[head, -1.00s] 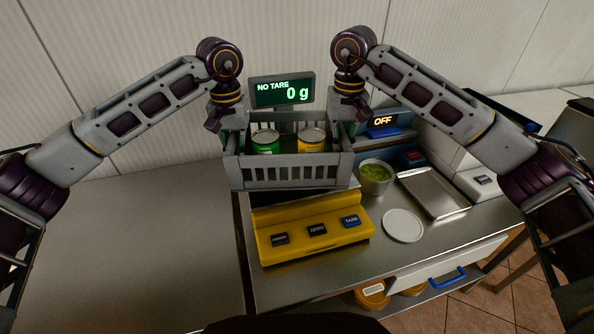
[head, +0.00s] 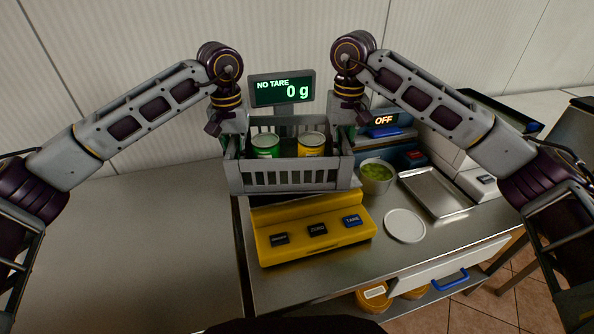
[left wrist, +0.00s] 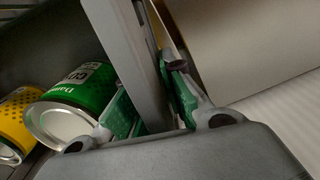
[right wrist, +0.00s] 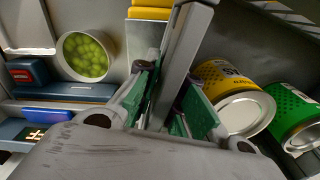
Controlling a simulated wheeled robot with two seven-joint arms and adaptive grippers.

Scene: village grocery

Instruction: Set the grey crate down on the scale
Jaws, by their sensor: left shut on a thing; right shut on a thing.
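The grey crate (head: 285,179) is held level in the head view, above the yellow scale (head: 312,230). It holds a green can (head: 265,146) and a yellow can (head: 311,144). My left gripper (head: 236,140) is shut on the crate's left wall, and that wall runs between its fingers in the left wrist view (left wrist: 150,75). My right gripper (head: 341,138) is shut on the right wall, which also shows in the right wrist view (right wrist: 180,65). The scale display (head: 282,90) behind reads NO TARE, 0 g. The crate hides the scale's weighing surface.
A bowl of green things (head: 376,178), a round white plate (head: 404,226) and a metal tray (head: 435,191) stand to the right. A blue device reading OFF (head: 384,128) is behind the bowl. The steel counter at left (head: 130,240) is clear.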

